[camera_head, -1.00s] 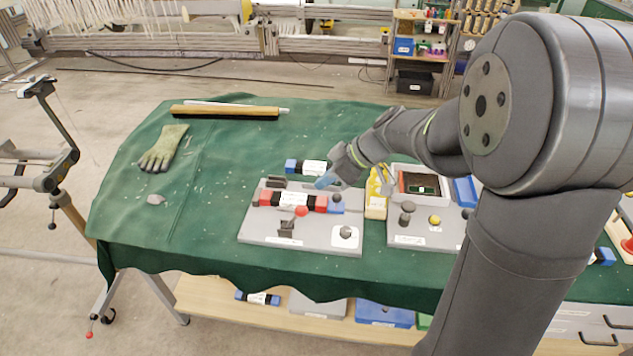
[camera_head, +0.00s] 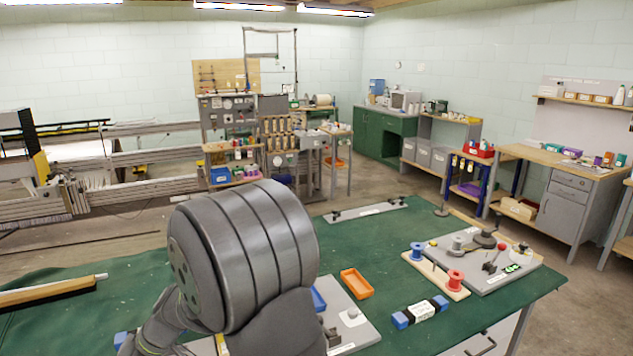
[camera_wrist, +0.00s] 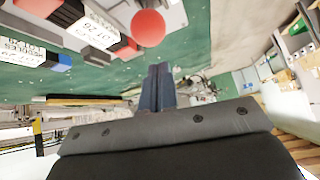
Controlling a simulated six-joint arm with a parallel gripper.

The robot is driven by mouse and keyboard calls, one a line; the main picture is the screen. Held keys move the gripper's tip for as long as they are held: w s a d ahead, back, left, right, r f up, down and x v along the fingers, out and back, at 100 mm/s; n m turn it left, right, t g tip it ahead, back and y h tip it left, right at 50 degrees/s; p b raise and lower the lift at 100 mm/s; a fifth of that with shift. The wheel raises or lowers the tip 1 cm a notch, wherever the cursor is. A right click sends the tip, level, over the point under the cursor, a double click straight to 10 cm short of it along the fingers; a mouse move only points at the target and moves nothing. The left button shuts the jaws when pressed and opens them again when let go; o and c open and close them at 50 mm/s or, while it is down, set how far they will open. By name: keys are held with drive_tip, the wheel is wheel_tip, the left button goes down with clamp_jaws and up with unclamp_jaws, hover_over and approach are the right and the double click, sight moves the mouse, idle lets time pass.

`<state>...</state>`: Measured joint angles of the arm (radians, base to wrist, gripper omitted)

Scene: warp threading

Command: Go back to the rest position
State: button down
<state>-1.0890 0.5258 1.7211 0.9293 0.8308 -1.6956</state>
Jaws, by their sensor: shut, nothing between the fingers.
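My gripper (camera_wrist: 157,88) shows in the wrist view as two dark blue-grey fingers held together, with nothing between them. A round red knob (camera_wrist: 148,28) is in front of and above the fingers in that picture, apart from them. A red, black and white labelled block (camera_wrist: 92,24) is at the upper left, and a blue, black and white one (camera_wrist: 30,50) is at the left edge. In the head view my arm fills the lower middle and my gripper is out of sight.
The green-covered table (camera_head: 390,235) has an orange tray (camera_head: 356,283), a blue-ended labelled block (camera_head: 420,312), a wooden stand with red and blue spools (camera_head: 435,275) and a grey fixture board (camera_head: 490,262) on the right. A wooden bar (camera_head: 45,292) lies at the left.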

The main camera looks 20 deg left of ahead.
drive_tip(key=shift+d+f, duration=0.35)
drive_tip(key=shift+f, duration=0.15)
drive_tip(key=shift+s+a+r, duration=0.1)
drive_tip(key=shift+s+a, duration=0.25)
